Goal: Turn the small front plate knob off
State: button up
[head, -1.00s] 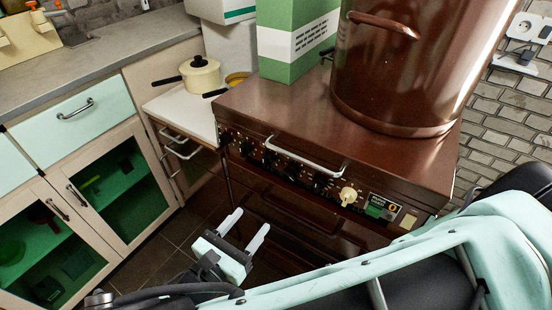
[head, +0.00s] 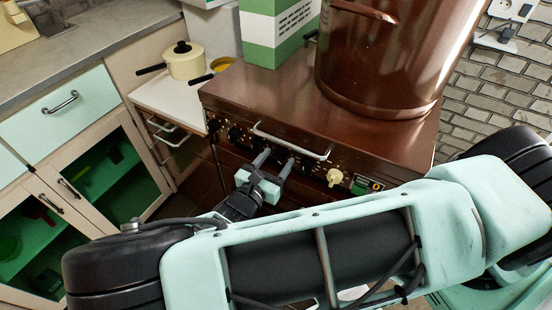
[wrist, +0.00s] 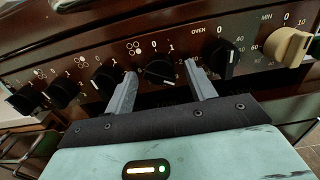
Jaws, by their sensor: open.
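The brown cooker's front panel (wrist: 240,48) carries a row of black knobs with white markings. One black knob (wrist: 160,72), with a small plate symbol and "0" and "1" marked above it, sits between my gripper's fingers in the wrist view. My gripper (wrist: 160,70) is open, with one finger on each side of this knob; I cannot tell whether they touch it. The knob's exact setting is hard to read. In the head view my gripper (head: 277,158) is at the panel, below the handle rail, and hides the knob.
More black knobs (wrist: 105,80) stand left of the fingers, an oven knob (wrist: 220,58) close to the right, then a cream knob (wrist: 288,46). A metal handle rail (head: 290,142) juts out above. A large brown pot (head: 380,60) and green box (head: 275,35) stand on top.

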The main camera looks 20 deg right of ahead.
jog(key=shift+d, duration=0.1)
jog(key=c, duration=1)
jog(key=shift+o, duration=0.2)
jog(key=shift+n, duration=0.4)
jog(key=n+p, duration=0.2)
jog(key=n, duration=0.2)
jog(key=n+p, duration=0.1)
jog(key=n, duration=1.8)
jog(key=shift+r+n, duration=0.1)
jog(key=shift+n, duration=0.2)
